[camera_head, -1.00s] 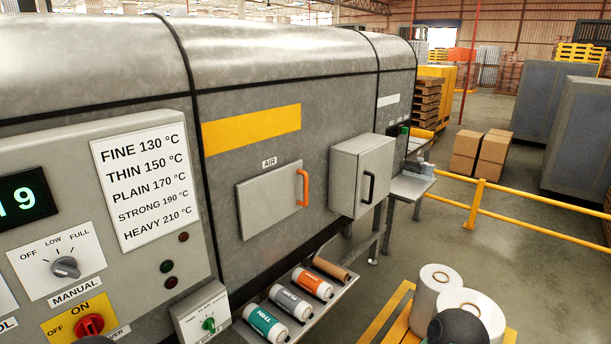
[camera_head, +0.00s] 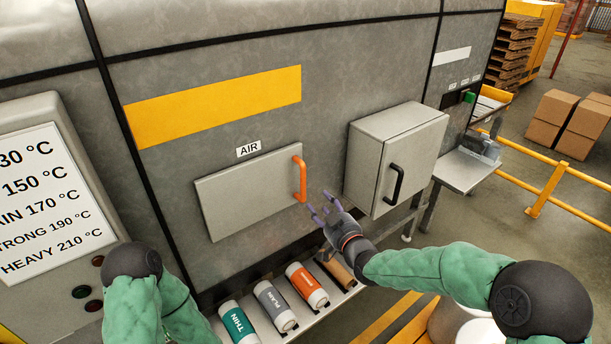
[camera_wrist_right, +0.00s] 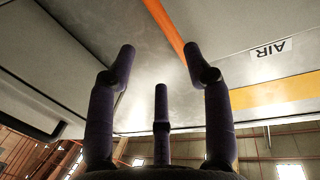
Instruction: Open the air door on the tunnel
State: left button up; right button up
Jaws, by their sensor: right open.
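The air door (camera_head: 245,195) is a flat grey panel on the tunnel side under an "AIR" label (camera_head: 249,149). It looks shut. Its upright orange handle (camera_head: 301,181) is at the right edge. My right gripper (camera_head: 318,205) is open and empty, just below and right of the handle, with its fingers pointing toward it. In the right wrist view, the handle (camera_wrist_right: 164,24) runs diagonally beyond the open purple fingers (camera_wrist_right: 160,62), apart from the left one and close to the right fingertip; contact is unclear. My left gripper is out of view; only part of that arm shows.
A grey box with a black handle (camera_head: 394,184) juts out right of the air door. Below, a shelf holds several rolls, among them a teal one (camera_head: 237,322) and an orange one (camera_head: 305,285). A control panel (camera_head: 45,200) stands at left. Yellow rails (camera_head: 550,192) are at right.

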notch_tip(320, 180, up, 3)
send_over(305, 197)
jog(key=shift+w+f+t+y, duration=0.25)
jog(key=shift+w+t+y, duration=0.05)
jog(key=shift+w, duration=0.1)
dwell(0.3)
grip_shut()
